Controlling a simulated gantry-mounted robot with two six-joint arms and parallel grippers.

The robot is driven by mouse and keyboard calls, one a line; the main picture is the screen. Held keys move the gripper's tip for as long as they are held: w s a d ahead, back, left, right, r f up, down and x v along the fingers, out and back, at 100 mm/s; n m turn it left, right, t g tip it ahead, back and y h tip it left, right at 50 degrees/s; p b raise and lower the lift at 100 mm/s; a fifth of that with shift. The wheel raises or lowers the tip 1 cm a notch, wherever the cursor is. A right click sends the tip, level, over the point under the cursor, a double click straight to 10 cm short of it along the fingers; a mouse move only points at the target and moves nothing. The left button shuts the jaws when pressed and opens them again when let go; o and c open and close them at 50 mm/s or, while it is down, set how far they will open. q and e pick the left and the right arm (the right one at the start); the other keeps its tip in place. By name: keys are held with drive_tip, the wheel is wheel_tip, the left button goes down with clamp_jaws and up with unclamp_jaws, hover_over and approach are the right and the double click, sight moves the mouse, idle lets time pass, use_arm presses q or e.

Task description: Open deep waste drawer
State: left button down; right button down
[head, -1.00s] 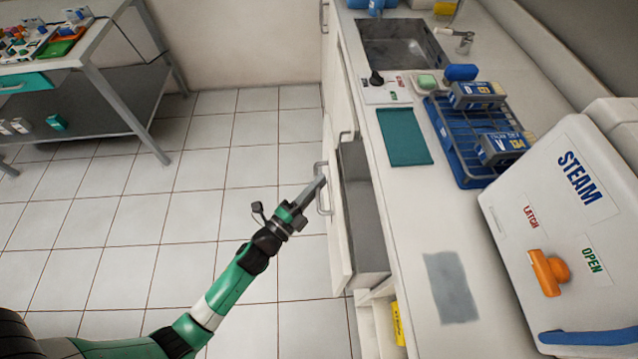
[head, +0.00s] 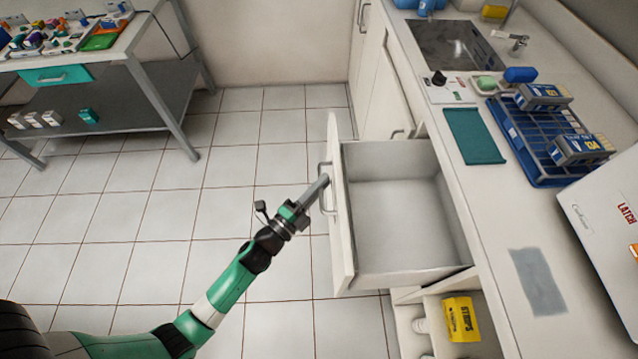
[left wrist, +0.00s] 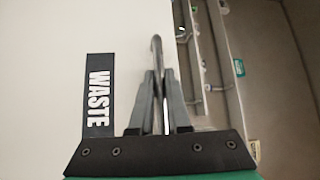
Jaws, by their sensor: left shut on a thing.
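The deep waste drawer (head: 395,215) stands pulled out from under the counter, and its grey inside looks empty. A dark WASTE label (left wrist: 97,95) is on its white front in the left wrist view. Its metal handle (head: 324,190) is on the front panel. My left gripper (head: 318,187) is shut on this handle; the handle bar (left wrist: 157,80) shows between the fingers in the left wrist view. My right gripper is not in view.
The white counter (head: 505,215) runs along the right with a sink (head: 455,50), a blue rack (head: 545,135) and a teal mat (head: 474,136). An open shelf with a yellow box (head: 461,319) lies below. Tiled floor (head: 150,230) on the left is free.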

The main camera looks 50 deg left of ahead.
use_arm(q)
drive_tip(key=c, duration=0.9)
unclamp_jaws()
drive_tip(key=shift+s, duration=0.1)
drive_tip(key=s, duration=0.3)
drive_tip(key=s+d+f, duration=0.1)
drive_tip(key=s, duration=0.3)
drive_tip(key=s+p, duration=0.1)
drive_tip(key=s, duration=0.3)
drive_tip(key=shift+s+d+f, duration=0.15)
drive_tip(key=shift+d+f, duration=0.05)
drive_tip(key=shift+f, duration=0.05)
